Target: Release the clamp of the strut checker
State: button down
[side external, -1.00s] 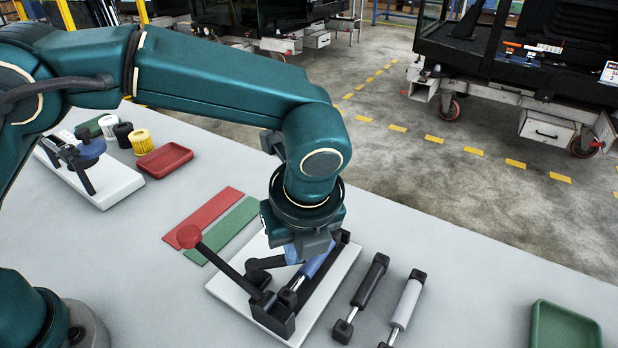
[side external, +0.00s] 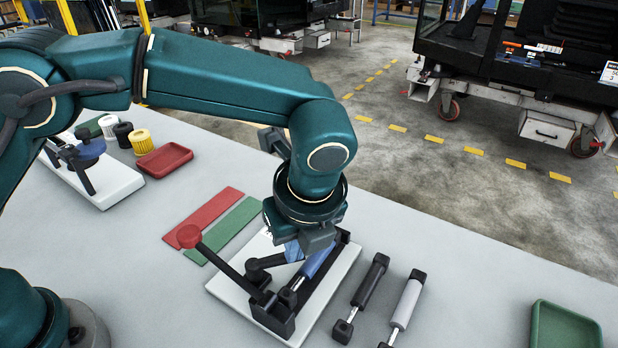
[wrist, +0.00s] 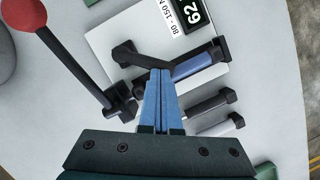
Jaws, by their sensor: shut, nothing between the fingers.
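The strut checker (side external: 223,288) is a white plate with a black frame. A blue strut (side external: 317,261) lies in it; the strut also shows in the wrist view (wrist: 198,66). The clamp has a long black lever with a red ball knob (side external: 189,236), which sticks out to the left and up, and a black clamp arm (side external: 262,268) reaching toward the strut. In the wrist view the knob (wrist: 22,14) is at the upper left. My gripper (wrist: 163,75) is shut and empty, its blue fingertips over the checker beside the clamp arm and strut. Contact cannot be told.
A black strut (side external: 370,288) and a grey strut (side external: 406,302) lie to the right of the checker, with a green tray (side external: 565,325) beyond. Red (side external: 205,215) and green (side external: 233,222) strips lie behind the knob. Another fixture (side external: 115,188) and a red tray (side external: 165,159) are at the far left.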

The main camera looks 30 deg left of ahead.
jog(key=shift+w+a+n+g, duration=0.25)
jog(key=shift+w+a+n, duration=0.1)
jog(key=shift+n, duration=0.45)
jog(key=shift+w+a+n+g, duration=0.2)
jog(key=shift+w+n+g, duration=0.1)
jog(key=shift+n, duration=0.5)
dwell(2.3)
jog(key=shift+v, duration=2.55)
jog(key=shift+d, duration=0.1)
